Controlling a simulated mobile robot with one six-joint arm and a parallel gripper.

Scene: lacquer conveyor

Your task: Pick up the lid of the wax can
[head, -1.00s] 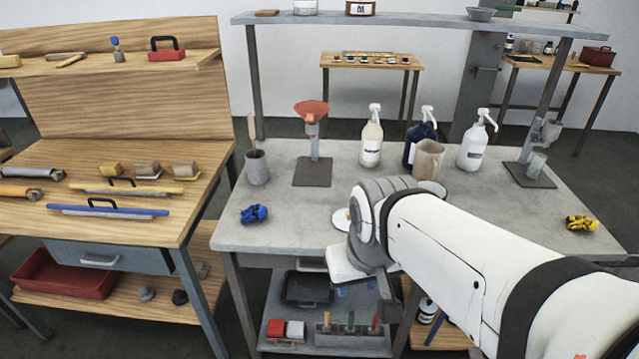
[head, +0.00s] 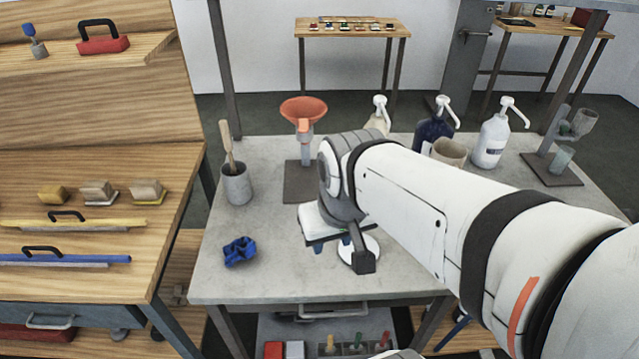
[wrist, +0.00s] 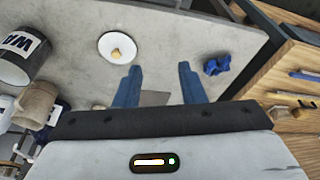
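The lid is a white disc with a small wooden knob. It lies flat on the grey table in the wrist view (wrist: 108,41), up and left of the fingers. In the head view the lid (head: 371,244) is partly covered by my gripper (head: 333,246).
A crumpled blue cloth (head: 239,251) lies at the table's front left. A grey cup with a brush (head: 237,185), an orange funnel stand (head: 304,112), a tan mug (head: 450,151) and pump bottles (head: 491,140) stand farther back. A wooden bench (head: 90,215) adjoins the left side.

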